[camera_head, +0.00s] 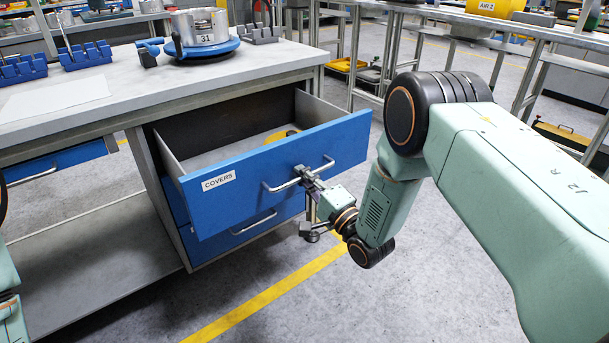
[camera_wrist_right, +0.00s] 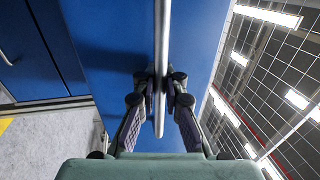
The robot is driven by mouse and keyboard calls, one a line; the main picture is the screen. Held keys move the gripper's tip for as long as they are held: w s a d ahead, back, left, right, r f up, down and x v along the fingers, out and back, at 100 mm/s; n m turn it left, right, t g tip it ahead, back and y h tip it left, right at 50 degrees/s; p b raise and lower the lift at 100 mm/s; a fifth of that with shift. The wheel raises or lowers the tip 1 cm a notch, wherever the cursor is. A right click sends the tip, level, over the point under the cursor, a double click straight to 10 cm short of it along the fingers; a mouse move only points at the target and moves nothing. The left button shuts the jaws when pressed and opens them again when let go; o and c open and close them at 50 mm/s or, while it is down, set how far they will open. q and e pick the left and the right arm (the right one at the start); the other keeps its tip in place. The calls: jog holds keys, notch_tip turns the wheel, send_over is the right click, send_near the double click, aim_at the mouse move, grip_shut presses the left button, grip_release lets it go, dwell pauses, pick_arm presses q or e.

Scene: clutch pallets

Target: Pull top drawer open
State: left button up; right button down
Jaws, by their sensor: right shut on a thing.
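The blue top drawer (camera_head: 240,185), labelled COVERS, stands well out from the workbench, and its grey inside shows. A yellow and dark round thing (camera_head: 282,135) lies in it, partly hidden by the drawer front. My right gripper (camera_head: 308,174) is shut on the drawer's metal bar handle (camera_head: 280,187). In the right wrist view the handle (camera_wrist_right: 161,60) runs between the two fingers (camera_wrist_right: 160,95), in front of the blue drawer face. My left gripper is out of view; only a bit of my left arm shows at the left edge.
A lower blue drawer (camera_head: 255,230) is shut below. The workbench top (camera_head: 130,75) bears a metal part on a blue turntable (camera_head: 202,48) and blue holders (camera_head: 85,56). Grey floor with a yellow line (camera_head: 265,297) is clear in front.

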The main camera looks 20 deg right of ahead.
jog(key=shift+w+a+f, duration=0.15)
jog(key=c, duration=1.4)
grip_release()
jog(key=shift+c, duration=0.2)
jog(key=v, duration=1.2)
